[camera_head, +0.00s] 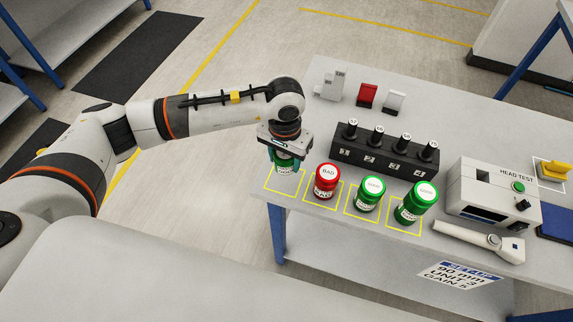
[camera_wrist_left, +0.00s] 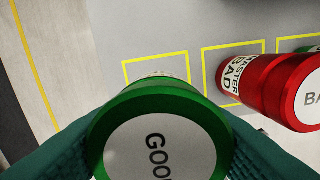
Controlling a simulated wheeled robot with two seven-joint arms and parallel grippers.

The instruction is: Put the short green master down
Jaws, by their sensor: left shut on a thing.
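My left gripper (camera_head: 285,166) is shut on a green master with a white round top, which shows between its fingers (camera_head: 285,160). In the left wrist view this green master (camera_wrist_left: 150,105) has "GOOD" on its top and fills the lower middle, between my teal fingers. It is over the leftmost yellow-outlined square (camera_head: 268,189), whose outline also shows in the wrist view (camera_wrist_left: 127,73). I cannot tell whether its base touches the table. My right gripper is not in view.
A red "BAD" master (camera_head: 326,182) stands in the square just right. Beyond it stand a green master (camera_head: 369,194) and a taller green one (camera_head: 416,203). A grey head-test box (camera_head: 490,195) stands right on the table (camera_head: 300,120).

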